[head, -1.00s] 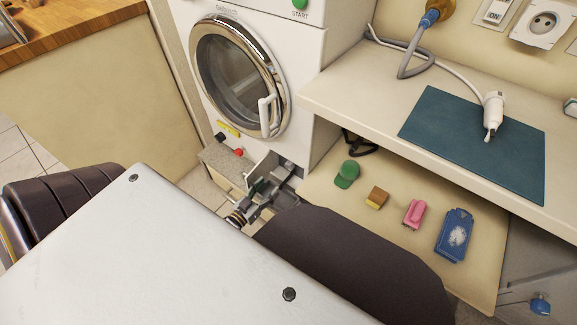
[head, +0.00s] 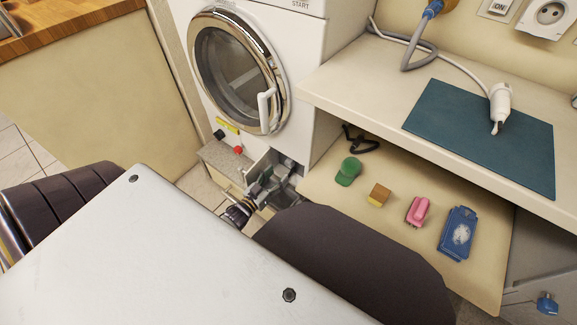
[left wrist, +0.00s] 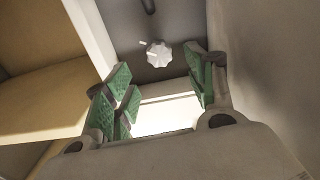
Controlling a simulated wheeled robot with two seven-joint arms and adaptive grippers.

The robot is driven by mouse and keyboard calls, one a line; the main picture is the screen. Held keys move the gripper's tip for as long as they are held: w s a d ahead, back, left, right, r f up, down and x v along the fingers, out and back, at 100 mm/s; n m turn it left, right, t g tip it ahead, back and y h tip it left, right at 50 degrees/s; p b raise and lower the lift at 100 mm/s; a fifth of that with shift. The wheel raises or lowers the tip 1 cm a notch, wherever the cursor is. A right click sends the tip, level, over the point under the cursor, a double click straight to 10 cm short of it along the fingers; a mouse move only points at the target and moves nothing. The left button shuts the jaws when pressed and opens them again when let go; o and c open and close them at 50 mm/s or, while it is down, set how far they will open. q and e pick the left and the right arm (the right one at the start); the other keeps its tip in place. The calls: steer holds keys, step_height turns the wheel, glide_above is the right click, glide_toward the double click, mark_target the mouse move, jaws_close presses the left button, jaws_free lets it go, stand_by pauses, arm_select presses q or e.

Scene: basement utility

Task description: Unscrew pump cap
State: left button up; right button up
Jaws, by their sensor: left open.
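The pump cap (left wrist: 158,53) is a small white ribbed knob on the dark back face of a recess, seen in the left wrist view. In the head view the recess opens low on the front of the white washing machine (head: 275,140), and the cap cannot be made out there. My left gripper (head: 266,183) is at this opening. In the left wrist view its green-padded fingers (left wrist: 158,80) are spread apart and empty, with the cap beyond them, between the two sides and not touched. My right gripper is not in view.
A beige lower shelf (head: 330,192) at right holds a green item (head: 348,172), a sponge (head: 379,195), a pink brush (head: 418,211) and a blue box (head: 457,233). Above is a worktop with a teal mat (head: 455,120). A grey ledge (head: 215,158) lies left of the opening.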

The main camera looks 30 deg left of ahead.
mark_target(288, 164)
arm_select(q)
steer(key=shift+w+d+b, duration=0.2)
steer(key=shift+w+b, duration=0.55)
steer(key=shift+w, duration=1.25)
steer(key=shift+w+d+b, duration=0.15)
steer(key=shift+w+b, duration=0.55)
steer(key=shift+w, duration=1.3)
steer(key=c, duration=1)
steer(key=shift+c, duration=0.2)
steer(key=shift+n+p, duration=0.3)
